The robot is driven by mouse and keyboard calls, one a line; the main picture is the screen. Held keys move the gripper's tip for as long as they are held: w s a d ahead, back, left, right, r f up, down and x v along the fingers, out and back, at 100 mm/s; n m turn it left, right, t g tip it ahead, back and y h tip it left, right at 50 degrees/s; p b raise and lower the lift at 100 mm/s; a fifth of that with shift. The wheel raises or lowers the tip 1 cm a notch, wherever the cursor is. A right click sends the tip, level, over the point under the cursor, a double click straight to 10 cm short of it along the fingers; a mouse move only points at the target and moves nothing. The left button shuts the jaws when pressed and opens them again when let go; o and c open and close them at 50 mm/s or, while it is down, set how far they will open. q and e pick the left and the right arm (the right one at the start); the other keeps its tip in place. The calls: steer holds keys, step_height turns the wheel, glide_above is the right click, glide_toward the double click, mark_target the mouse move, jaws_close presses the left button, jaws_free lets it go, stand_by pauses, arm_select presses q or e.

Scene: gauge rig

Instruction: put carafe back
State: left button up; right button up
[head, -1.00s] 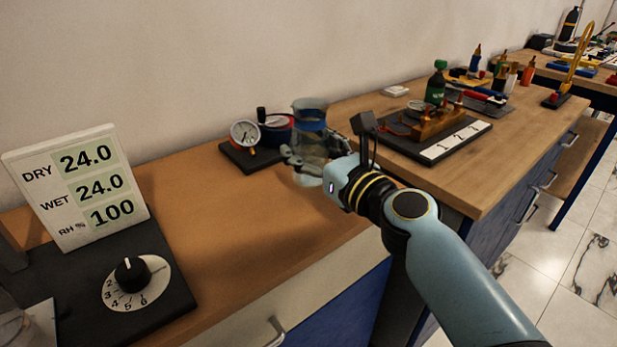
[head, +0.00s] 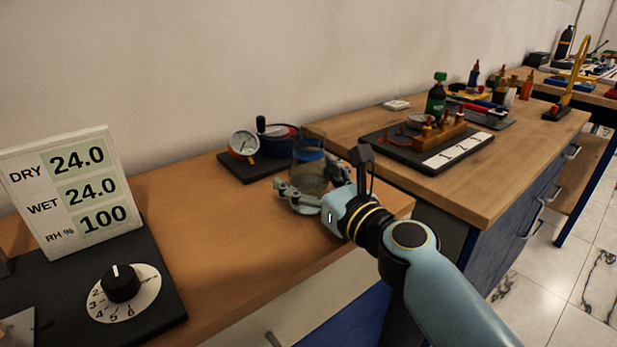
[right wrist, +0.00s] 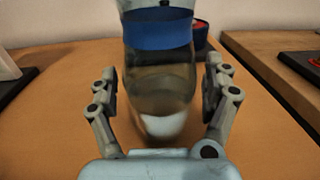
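The carafe (head: 311,172), clear glass with a blue band, is upright at the right part of the brown bench, beside the gauge rig. In the right wrist view the carafe (right wrist: 160,90) is between my fingers, with a gap on each side, and its top is cut off. It appears to stand on the bench. My right gripper (head: 312,190) is open around it; its two fingers also show in the right wrist view (right wrist: 160,95). My left gripper is not in view.
A round gauge (head: 243,143) on a dark base stands just behind the carafe. A readout board (head: 72,190) and a dial (head: 122,285) are at the left. The bench middle (head: 205,220) is clear. A second wooden bench (head: 360,125) with instruments is at the right.

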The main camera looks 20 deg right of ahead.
steer(key=shift+r, duration=0.25)
steer(key=v, duration=1.1)
steer(key=shift+f+b, duration=0.15)
steer(key=shift+b, duration=0.25)
steer(key=shift+s+d, duration=0.1)
steer(key=shift+s, duration=0.4)
